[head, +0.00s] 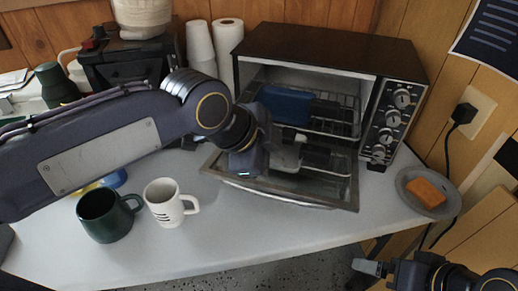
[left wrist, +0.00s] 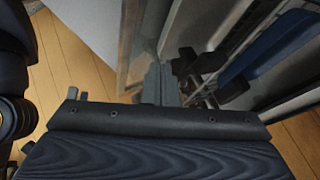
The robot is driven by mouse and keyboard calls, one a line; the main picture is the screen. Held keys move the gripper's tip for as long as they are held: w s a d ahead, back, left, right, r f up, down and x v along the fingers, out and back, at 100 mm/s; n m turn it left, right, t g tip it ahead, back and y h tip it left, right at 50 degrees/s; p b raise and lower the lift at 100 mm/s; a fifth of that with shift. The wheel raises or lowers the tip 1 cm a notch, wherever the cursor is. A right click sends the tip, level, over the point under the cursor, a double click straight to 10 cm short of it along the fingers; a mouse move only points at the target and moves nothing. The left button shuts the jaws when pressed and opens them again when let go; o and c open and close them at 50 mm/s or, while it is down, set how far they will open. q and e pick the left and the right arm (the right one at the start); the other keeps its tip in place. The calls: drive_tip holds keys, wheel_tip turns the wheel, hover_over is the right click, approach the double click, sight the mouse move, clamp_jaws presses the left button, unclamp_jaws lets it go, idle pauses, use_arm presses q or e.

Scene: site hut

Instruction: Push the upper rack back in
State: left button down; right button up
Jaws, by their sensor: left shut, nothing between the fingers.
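The toaster oven (head: 325,50) stands at the back of the counter with its glass door (head: 335,192) folded down. The wire upper rack (head: 345,116) shows in the opening with a blue item (head: 286,104) on it. How far it sticks out is hard to tell. My left gripper (head: 328,160) is shut and empty, above the open door and in front of the rack; contact cannot be made out. In the left wrist view its fingers (left wrist: 208,82) are near the blue item (left wrist: 275,42). My right gripper (head: 368,268) is low at the right, partly cut off.
A green mug (head: 106,216) and a white mug (head: 165,203) stand left of the door. A grey plate with an orange sponge (head: 426,192) is right of the oven. A coffee maker and paper cups (head: 200,45) stand behind my left arm. The front middle counter is clear.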

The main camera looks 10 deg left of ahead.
sight(292, 111)
use_arm(q)
drive_tip(key=shift+w+d, duration=0.2)
drive_tip(key=shift+w, duration=0.8)
drive_tip(key=shift+w+d, duration=0.15)
drive_tip(key=shift+w, duration=0.8)
drive_tip(key=w+p, duration=0.2)
drive_tip(key=w, duration=0.1)
drive_tip(key=w+d+p, duration=0.1)
drive_tip(key=w+p, duration=0.1)
drive_tip(key=w, duration=0.2)
drive_tip(key=w+d+p, duration=0.1)
drive_tip(key=w+p, duration=0.1)
drive_tip(key=w, duration=0.1)
drive_tip(key=shift+w+r, duration=0.2)
drive_tip(key=shift+w, duration=0.15)
drive_tip(key=shift+w+d+f, duration=0.1)
drive_tip(key=shift+w+f, duration=0.1)
drive_tip(key=shift+w, duration=0.15)
